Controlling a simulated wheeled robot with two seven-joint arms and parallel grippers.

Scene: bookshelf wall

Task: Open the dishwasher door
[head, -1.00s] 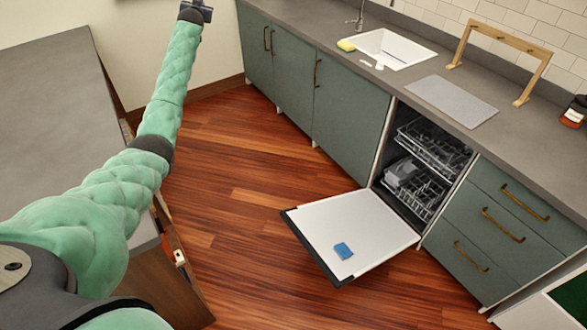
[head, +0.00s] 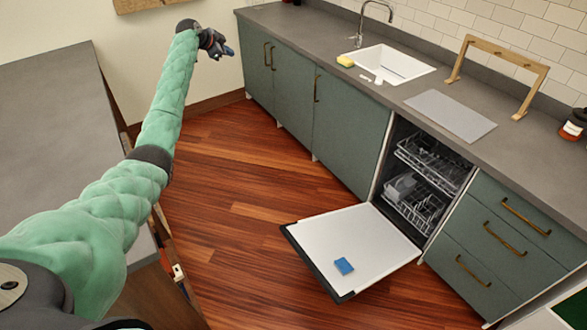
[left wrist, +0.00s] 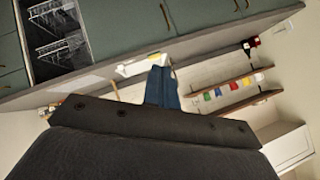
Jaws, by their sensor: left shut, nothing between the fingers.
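The dishwasher door (head: 350,240) hangs fully lowered in the head view, its white inner face up, with a blue block (head: 344,266) lying on it. The dishwasher's interior (head: 424,180) is exposed, with wire racks inside; racks also show in the left wrist view (left wrist: 62,48). My left gripper (head: 226,50) is shut and empty at the upper left of the head view, well away from the door. Its blue fingers (left wrist: 162,88) show together in the left wrist view. My right gripper is not in view.
A grey counter (head: 330,40) with a sink (head: 392,64), yellow sponge (head: 345,61) and wooden rack (head: 500,60) runs above the green cabinets. Another grey counter (head: 45,120) is on the left. Wooden floor (head: 250,190) lies clear between them.

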